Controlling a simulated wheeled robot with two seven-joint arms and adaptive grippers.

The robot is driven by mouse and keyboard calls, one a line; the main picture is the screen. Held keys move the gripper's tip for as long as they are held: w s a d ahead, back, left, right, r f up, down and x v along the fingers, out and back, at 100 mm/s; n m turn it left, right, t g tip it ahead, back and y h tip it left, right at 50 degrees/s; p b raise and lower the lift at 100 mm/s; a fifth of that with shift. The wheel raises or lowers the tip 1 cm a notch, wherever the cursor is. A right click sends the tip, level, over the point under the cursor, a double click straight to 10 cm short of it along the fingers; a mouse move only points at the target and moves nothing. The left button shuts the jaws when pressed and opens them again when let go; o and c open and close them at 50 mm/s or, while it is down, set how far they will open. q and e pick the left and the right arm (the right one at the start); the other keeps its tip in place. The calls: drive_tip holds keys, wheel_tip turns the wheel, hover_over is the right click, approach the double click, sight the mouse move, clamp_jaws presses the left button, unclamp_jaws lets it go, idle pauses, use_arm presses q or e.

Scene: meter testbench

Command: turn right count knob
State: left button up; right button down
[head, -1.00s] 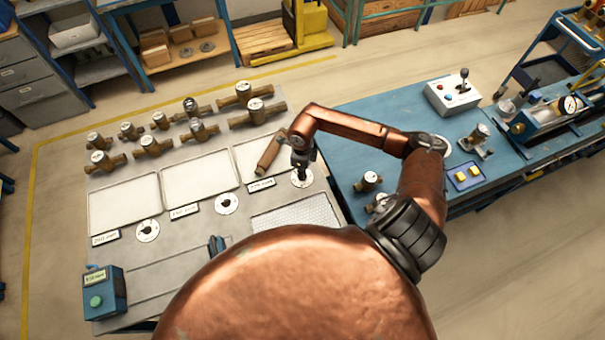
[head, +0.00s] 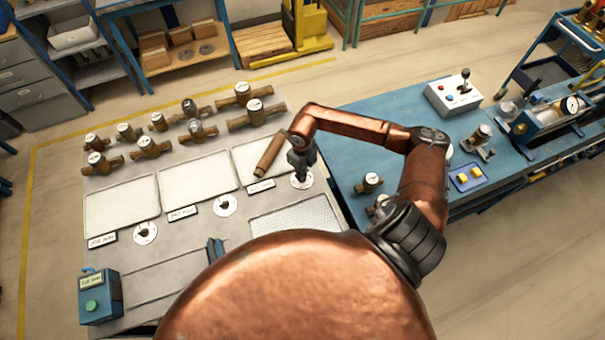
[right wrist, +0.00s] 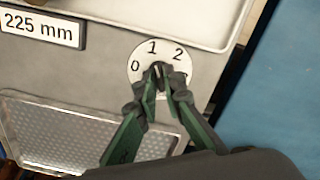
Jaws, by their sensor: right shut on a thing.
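The right count knob sits on a round white dial (head: 301,181) at the right end of the bench, in front of the rightmost tray. The dial (right wrist: 135,66) shows the numerals 0, 1 and 2 in the right wrist view; its right side is partly covered. My right gripper (right wrist: 158,78) is over the dial with its green fingers shut on the small dark knob. The fingers hide most of the knob, so I cannot tell its exact setting. The right gripper (head: 300,166) also shows in the head view, pointing down at the dial. My left gripper is not in view.
Two other dials (head: 225,205) (head: 145,233) sit to the left, below white trays (head: 122,208). Several meters stand behind the trays. A perforated tray (right wrist: 85,135) lies close to the dial. A blue table (head: 350,130) adjoins on the right.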

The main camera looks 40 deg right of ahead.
drive_tip(key=c, duration=2)
unclamp_jaws()
drive_tip(key=shift+c, duration=0.2)
wheel_tip(320, 180, up, 12)
